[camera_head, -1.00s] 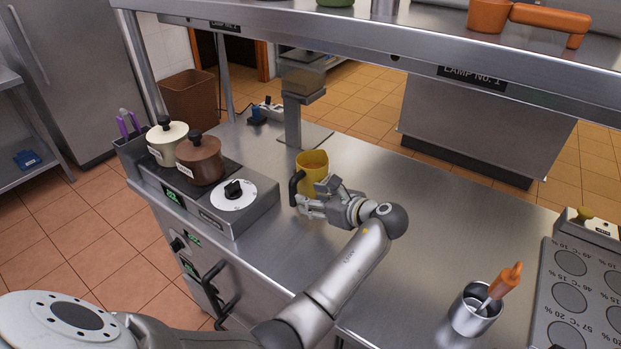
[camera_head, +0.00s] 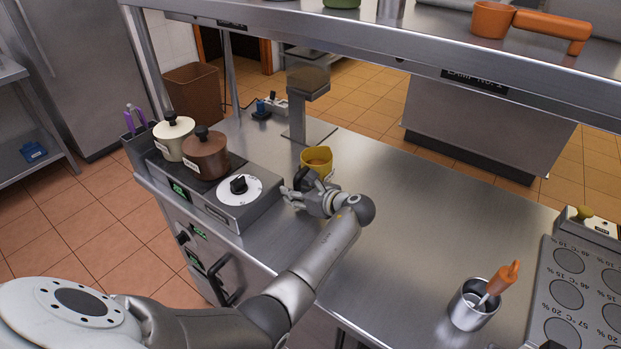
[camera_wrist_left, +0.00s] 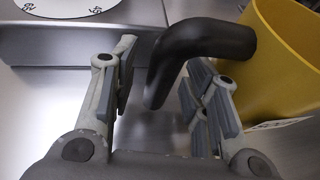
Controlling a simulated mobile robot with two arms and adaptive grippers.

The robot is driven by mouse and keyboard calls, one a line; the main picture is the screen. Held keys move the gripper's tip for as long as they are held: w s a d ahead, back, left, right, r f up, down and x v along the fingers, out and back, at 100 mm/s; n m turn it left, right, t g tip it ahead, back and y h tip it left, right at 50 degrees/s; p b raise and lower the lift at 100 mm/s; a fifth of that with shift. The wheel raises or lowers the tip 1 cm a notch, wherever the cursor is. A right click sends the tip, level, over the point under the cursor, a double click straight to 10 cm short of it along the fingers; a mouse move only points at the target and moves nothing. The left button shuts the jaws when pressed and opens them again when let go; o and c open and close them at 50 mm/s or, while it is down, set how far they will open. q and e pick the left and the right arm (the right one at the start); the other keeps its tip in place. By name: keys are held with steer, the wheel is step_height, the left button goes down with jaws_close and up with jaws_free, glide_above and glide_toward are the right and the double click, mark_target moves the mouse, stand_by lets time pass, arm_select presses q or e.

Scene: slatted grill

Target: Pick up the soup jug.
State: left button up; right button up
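The soup jug is a yellow jug (camera_head: 317,157) with a black handle, standing on the steel counter to the right of the burner unit. My left gripper (camera_head: 303,190) is on the near side of the jug, hiding its lower part and much of the handle. In the left wrist view the yellow jug wall (camera_wrist_left: 285,60) is at the right. Its black handle (camera_wrist_left: 190,48) hangs between the two fingers of my left gripper (camera_wrist_left: 160,90). The fingers are apart, with a visible gap to the handle on the left side. My right gripper is not in view.
A burner unit with a dial (camera_head: 239,188), a cream pot (camera_head: 173,140) and a brown pot (camera_head: 206,158) stands left of the jug. A lamp post (camera_head: 298,115) rises behind it. An overhead shelf (camera_head: 400,50) crosses above. The counter's middle right is clear.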

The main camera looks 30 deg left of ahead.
arm_select(q)
jaws_close()
steer(key=shift+r, duration=0.1)
stand_by(0.3)
steer(key=shift+w+r, duration=0.1)
